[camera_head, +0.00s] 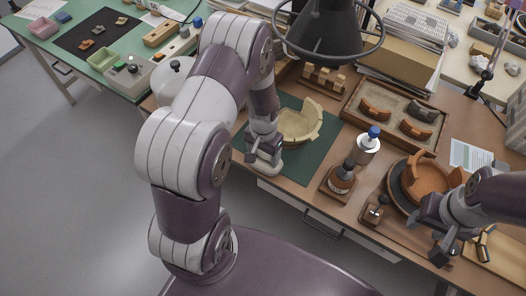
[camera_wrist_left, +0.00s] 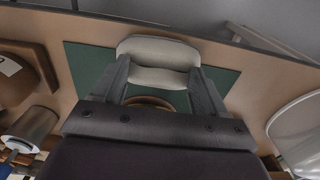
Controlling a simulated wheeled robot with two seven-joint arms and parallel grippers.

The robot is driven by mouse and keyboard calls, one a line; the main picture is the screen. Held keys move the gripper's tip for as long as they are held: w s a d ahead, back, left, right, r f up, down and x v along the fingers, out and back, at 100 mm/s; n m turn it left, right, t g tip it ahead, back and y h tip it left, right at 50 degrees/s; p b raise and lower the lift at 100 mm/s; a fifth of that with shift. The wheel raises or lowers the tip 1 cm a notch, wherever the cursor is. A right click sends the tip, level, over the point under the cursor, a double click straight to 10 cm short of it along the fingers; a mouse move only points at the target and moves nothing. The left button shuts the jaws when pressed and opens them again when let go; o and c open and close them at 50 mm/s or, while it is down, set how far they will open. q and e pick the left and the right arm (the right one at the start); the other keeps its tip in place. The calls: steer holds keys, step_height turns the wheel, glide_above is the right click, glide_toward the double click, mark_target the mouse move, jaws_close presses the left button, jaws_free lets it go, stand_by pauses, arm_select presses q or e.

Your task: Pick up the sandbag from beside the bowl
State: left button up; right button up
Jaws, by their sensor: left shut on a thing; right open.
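The sandbag (camera_wrist_left: 158,50) is a pale grey pad with rounded ends. In the left wrist view it lies between the two fingers of my left gripper (camera_wrist_left: 160,76), which is shut on it. In the head view my left gripper (camera_head: 263,160) is at the near side of the cream bowl (camera_head: 303,127), by the front edge of the green mat (camera_head: 315,165). The bowl has a raised, broken wall and mostly hides behind the gripper in the wrist view. I cannot tell whether the sandbag touches the mat. My right gripper (camera_head: 443,246) is open at the lower right.
An orange bowl (camera_head: 432,178) sits on a turntable near my right gripper. A blue-capped bottle (camera_head: 367,145) and a dark jar on a wooden stand (camera_head: 341,179) stand right of the mat. A tray of curved sherds (camera_head: 396,114) lies behind. A lamp shade (camera_head: 325,35) hangs above.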

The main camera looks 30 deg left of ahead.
mark_target(264, 155)
arm_select(q)
steer(key=shift+w, duration=0.2)
steer(key=o, duration=1.5)
step_height(264, 155, up, 13)
steer(key=shift+f, duration=0.2)
steer(key=s+d+r+t, duration=0.1)
steer(key=s+d+r, duration=0.3)
steer(key=s, duration=0.5)
steer(key=shift+d+r+n, duration=0.3)
steer(key=shift+d, duration=0.2)
